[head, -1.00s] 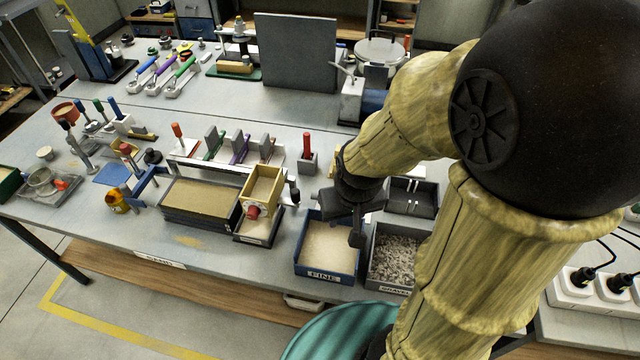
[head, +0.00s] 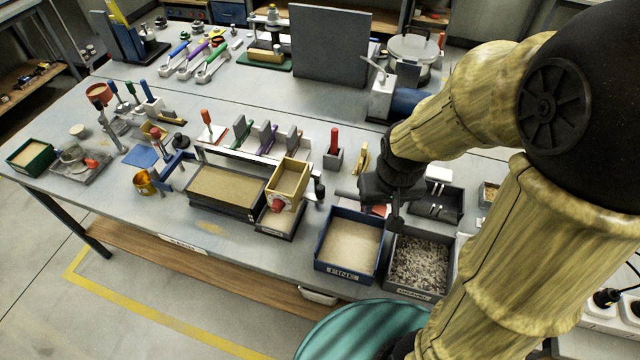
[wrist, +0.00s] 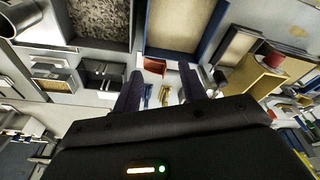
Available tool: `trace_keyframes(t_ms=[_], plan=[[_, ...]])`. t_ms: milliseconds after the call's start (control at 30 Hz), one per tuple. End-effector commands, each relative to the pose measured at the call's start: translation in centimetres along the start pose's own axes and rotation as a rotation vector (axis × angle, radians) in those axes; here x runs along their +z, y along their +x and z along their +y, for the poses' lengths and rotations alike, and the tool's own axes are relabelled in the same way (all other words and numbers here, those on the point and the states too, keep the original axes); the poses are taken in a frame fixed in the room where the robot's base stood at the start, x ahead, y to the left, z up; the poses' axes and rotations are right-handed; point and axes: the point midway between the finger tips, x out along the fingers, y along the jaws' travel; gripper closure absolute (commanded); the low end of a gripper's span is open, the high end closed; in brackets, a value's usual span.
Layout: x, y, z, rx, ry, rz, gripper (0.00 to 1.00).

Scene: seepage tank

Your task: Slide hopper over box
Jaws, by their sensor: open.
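The hopper (head: 289,180) is a yellow open-topped wooden box with a red knob on its front. It stands over a small dark tray (head: 268,223), at the right end of the long dark-sided box of sand (head: 230,207). In the wrist view the hopper (wrist: 243,82) is at the right, with its red knob beside it. My gripper (head: 390,206) is open and empty, above the back of the FINE and GRAVEL bins, to the right of the hopper and clear of it. Its two dark fingers (wrist: 160,72) show apart in the wrist view.
The blue FINE bin (head: 317,262) and the grey GRAVEL bin (head: 390,277) stand at the front edge. A red-handled block (head: 333,158) and a white rack (head: 230,152) stand behind the hopper. A blue clamp-like frame (head: 175,170) is left of the sand box.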

Motion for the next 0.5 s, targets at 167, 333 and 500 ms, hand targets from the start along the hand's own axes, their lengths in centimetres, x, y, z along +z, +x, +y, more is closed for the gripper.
trace_keyframes(t_ms=[167,333,500], plan=[[-5.8,-3.6,-3.9,-0.013,-0.161,-0.089,0.58],[-10.6,-6.3,-8.4,-0.035,-0.297,-0.16,0.58],[-12.9,-7.5,-10.7,-0.049,-0.354,-0.185,0.58]])
